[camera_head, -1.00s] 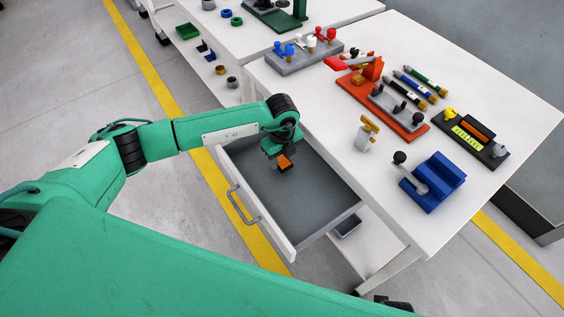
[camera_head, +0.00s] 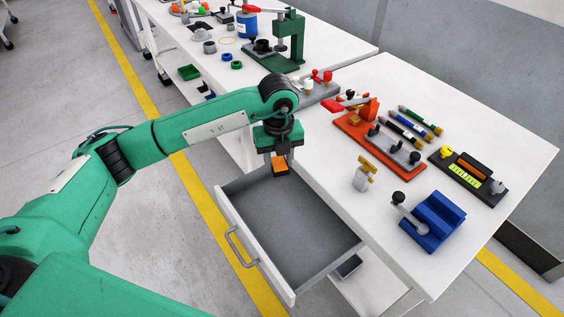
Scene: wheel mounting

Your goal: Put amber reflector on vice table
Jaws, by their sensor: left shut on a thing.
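The amber reflector (camera_head: 279,165) is a small orange block with a dark edge. My left gripper (camera_head: 279,158) is shut on it and holds it in the air above the back left part of the open drawer (camera_head: 301,229), close to the table's left edge. The vice table (camera_head: 385,222) is the white table with the blue vice (camera_head: 432,221) near its front right corner. My right gripper is not in view.
On the table stand a red clamp fixture (camera_head: 377,142), several brushes or pens (camera_head: 413,127), a black tray with a yellow-green level (camera_head: 467,177), and a small brass-topped part (camera_head: 364,174). A green press (camera_head: 284,45) stands on the table behind. Bare tabletop shows left of the brass-topped part.

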